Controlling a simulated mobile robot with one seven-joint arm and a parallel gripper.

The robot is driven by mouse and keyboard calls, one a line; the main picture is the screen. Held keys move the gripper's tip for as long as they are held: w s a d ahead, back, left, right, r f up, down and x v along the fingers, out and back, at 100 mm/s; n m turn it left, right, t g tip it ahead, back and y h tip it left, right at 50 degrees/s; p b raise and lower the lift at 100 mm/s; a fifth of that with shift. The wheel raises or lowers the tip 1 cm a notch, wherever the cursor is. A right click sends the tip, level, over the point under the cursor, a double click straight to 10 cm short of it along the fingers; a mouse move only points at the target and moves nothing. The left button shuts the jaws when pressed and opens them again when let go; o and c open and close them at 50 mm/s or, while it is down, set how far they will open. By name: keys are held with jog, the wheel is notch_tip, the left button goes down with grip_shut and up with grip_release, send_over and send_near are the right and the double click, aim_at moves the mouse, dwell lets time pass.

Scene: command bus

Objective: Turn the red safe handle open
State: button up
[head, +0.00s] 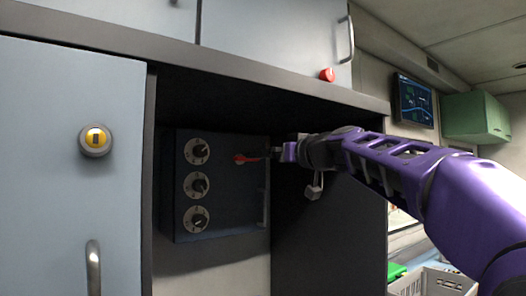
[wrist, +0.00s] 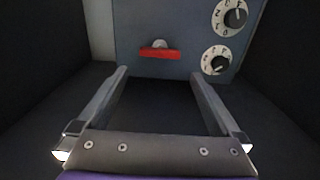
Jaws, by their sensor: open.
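The safe (head: 228,212) is a dark blue-grey box inside the dark cabinet recess, and its face also shows in the wrist view (wrist: 190,53). The red handle (head: 244,159) sits on the safe's face, right of the dials. In the wrist view the red handle (wrist: 160,54) lies roughly horizontal below a small pale round hub. My gripper (wrist: 158,73) is open and empty, its two fingers pointing at the safe with the handle ahead of the gap between them. In the head view my gripper (head: 279,152) is just right of the handle; I cannot tell whether it touches.
Several round dials (head: 196,185) run down the safe's left side. A vertical bar (head: 263,205) is at its right. The recess's side walls and top ledge (head: 205,57) surround my arm. A red button (head: 327,74) sits above. A yellow-centred lock (head: 96,140) is on the left door.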

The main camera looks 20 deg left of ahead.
aim_at(244, 159)
jog(key=p+x, duration=0.3)
jog(key=x, duration=0.5)
jog(key=shift+a, duration=0.1)
jog(key=c, duration=1.1)
jog(key=shift+o, duration=0.2)
